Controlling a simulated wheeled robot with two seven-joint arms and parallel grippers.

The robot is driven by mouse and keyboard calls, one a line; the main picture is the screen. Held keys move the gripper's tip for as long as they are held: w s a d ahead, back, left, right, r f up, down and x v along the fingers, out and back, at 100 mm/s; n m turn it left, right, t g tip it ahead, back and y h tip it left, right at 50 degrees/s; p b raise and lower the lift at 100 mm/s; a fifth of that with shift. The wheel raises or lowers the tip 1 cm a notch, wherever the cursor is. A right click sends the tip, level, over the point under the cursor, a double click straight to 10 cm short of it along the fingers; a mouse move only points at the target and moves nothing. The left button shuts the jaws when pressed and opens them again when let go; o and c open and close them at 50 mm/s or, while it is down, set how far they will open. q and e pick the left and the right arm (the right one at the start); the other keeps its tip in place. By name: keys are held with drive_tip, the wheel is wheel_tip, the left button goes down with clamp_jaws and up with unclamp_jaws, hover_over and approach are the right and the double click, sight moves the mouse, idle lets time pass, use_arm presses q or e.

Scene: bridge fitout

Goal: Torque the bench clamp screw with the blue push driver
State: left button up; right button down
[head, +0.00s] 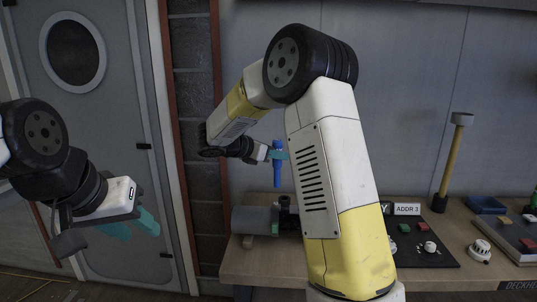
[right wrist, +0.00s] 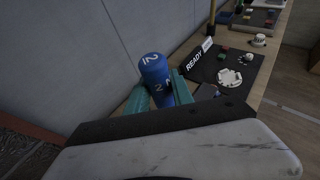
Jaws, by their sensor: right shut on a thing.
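The blue push driver (head: 277,172) is upright in my right gripper (head: 279,155), above the left part of the bench. In the right wrist view the driver (right wrist: 155,70) stands between the teal fingers (right wrist: 160,96), its numbered top facing the camera. A dark fixture (head: 287,212), perhaps the bench clamp, sits on the bench below the driver. The driver's lower end appears above it and apart from it. The screw cannot be made out, and my right arm hides part of this area. My left gripper (head: 133,226) is open and empty, left of the bench.
A grey rounded block (head: 254,220) lies left of the fixture. Right of my arm are a black mat (head: 438,255) with small parts, a sign (head: 407,209), a yellow-handled mallet (head: 452,160), a blue tray (head: 486,204) and a white round part (head: 480,250). A wall stands behind the bench.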

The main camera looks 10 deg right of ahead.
sight(275, 174)
drive_tip(key=shift+a, duration=0.1)
drive_tip(key=shift+f, duration=3.25)
drive_tip(key=shift+s+f, duration=0.1)
drive_tip(key=shift+f, duration=0.35)
drive_tip(key=shift+r, duration=0.2)
idle(2.0)
drive_tip(key=shift+r, duration=2.95)
